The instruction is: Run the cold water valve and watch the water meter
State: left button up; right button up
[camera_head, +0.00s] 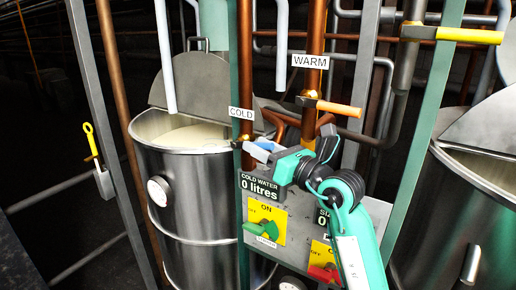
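The cold water meter (262,187) is a dark display on the grey panel and reads "COLD WATER 0 litres". A white "COLD" label (241,113) hangs above a brass fitting (244,141), where the cold valve seems to be. My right gripper (257,152) reaches in from the lower right and is close beside this fitting. Whether it touches a handle, and how its fingers stand, is too small to tell. The cold valve's handle is not clearly visible. My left gripper is not in view.
A warm valve with an orange lever (338,108) sits under the "WARM" label (310,61). Below the meter are a green switch (264,230) and a red switch (324,273). A steel drum (190,215) stands left. Green posts and pipes crowd the space.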

jog(key=b+v, duration=0.6)
jog(key=v, duration=0.6)
jog(key=shift+s+d, duration=0.25)
jog(key=shift+d, duration=0.05)
jog(key=shift+f, duration=0.1)
